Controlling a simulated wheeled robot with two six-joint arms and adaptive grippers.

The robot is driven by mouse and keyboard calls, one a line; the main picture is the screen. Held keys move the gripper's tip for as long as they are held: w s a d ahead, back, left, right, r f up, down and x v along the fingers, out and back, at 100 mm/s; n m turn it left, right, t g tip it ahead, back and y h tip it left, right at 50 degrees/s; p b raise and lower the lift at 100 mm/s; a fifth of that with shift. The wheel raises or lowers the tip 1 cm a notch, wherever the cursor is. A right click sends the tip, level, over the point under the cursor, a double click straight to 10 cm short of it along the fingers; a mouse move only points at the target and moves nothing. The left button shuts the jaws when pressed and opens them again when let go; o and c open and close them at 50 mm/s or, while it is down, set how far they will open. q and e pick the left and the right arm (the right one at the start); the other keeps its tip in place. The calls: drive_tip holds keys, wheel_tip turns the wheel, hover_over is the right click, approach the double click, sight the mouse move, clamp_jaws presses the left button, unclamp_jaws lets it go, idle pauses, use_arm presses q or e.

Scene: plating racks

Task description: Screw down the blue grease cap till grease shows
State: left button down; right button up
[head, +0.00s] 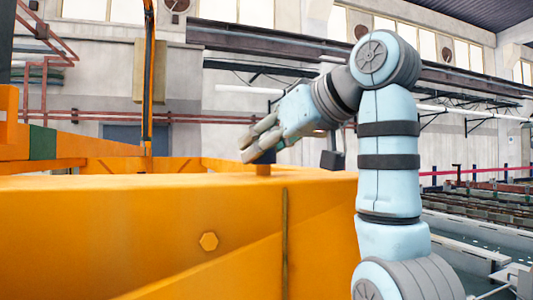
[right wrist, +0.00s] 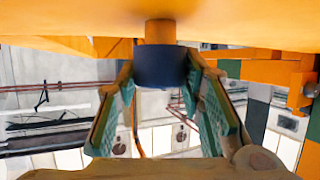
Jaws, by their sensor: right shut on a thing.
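The blue grease cap (head: 266,157) is dark blue and sits on a short orange-brown stem (head: 263,170) on top of the orange machine body (head: 120,215). My right gripper (head: 256,147) reaches it from the upper right and its fingers partly hide it. In the right wrist view, which appears upside down, the cap (right wrist: 160,66) is between the fingertips of my right gripper (right wrist: 161,75), which is shut on it. The stem (right wrist: 160,31) joins the cap to the orange surface. I see no grease around the cap. My left gripper is not in view.
An orange upright post (head: 149,80) and rails stand behind the machine body at left. A row of tanks (head: 480,215) lies to the right. The space above the cap holds only my right arm.

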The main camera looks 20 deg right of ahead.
drive_tip(key=m+h, duration=0.2)
drive_tip(key=shift+a+f+t+h+b, duration=0.1)
drive_tip(key=shift+f+t+h+b, duration=0.05)
drive_tip(key=shift+t+h+b, duration=0.2)
drive_tip(key=shift+m+h, duration=0.85)
drive_tip(key=shift+m, duration=0.05)
drive_tip(key=o, duration=1)
drive_tip(key=shift+o, duration=0.9)
drive_tip(key=shift+w, duration=0.35)
drive_tip(key=shift+s, duration=0.2)
